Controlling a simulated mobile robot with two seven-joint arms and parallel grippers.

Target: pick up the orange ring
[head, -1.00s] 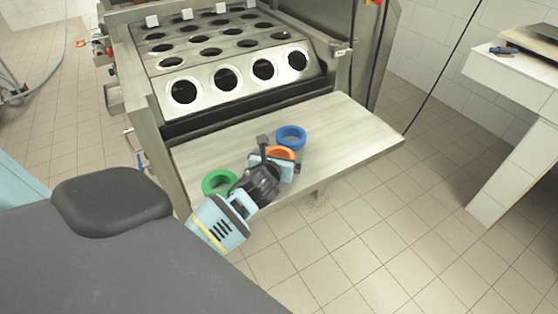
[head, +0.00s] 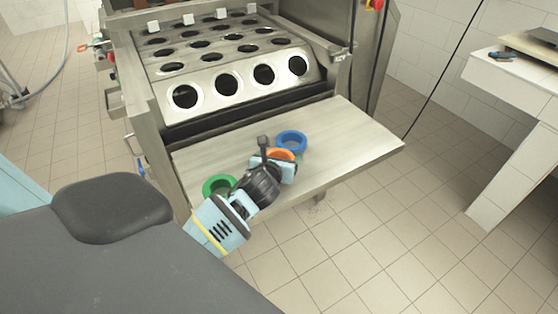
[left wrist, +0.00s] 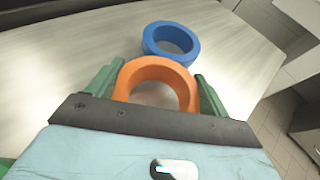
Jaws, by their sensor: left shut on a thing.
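The orange ring (head: 281,153) is at my left gripper (head: 280,160), above or on the metal shelf of the machine. In the left wrist view the orange ring (left wrist: 158,76) sits between the two green fingers of my left gripper (left wrist: 156,86), which are shut on its sides. The near part of the ring is hidden by the gripper body. I cannot tell whether the ring touches the shelf. My right gripper is not in view.
A blue ring (head: 291,139) lies just beyond the orange one, and it also shows in the left wrist view (left wrist: 171,42). A green ring (head: 218,185) lies to the left, partly behind my arm. The shelf (head: 350,140) is clear to the right. The machine's plate with holes (head: 215,62) rises behind.

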